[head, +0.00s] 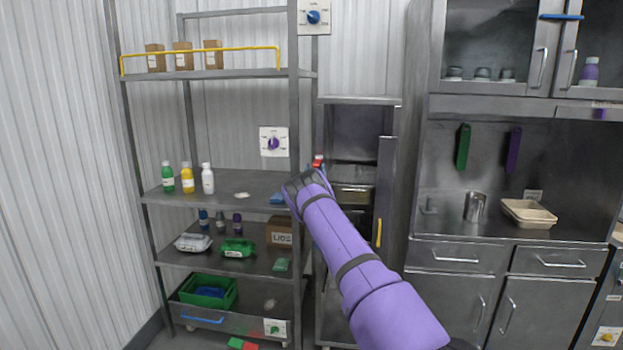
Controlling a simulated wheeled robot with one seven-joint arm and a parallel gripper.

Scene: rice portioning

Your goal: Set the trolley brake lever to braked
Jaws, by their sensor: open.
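My purple arm reaches up and away from the lower right. My gripper (303,181) is at its far end, dark grey and open, in front of the right edge of the shelf rack. A tall metal unit (359,101) with trays inside stands just behind and right of it; I cannot tell if this is the trolley. A small red piece (318,160) shows just above the gripper, too small to identify. I cannot make out a brake lever for certain; my arm hides much of the unit's lower part.
The shelf rack (215,178) at left holds bottles, boxes and a green crate (208,291). A white plate with a purple knob (273,142) is near its right post. A steel counter (510,233) with a beige tray (528,213) stands at right.

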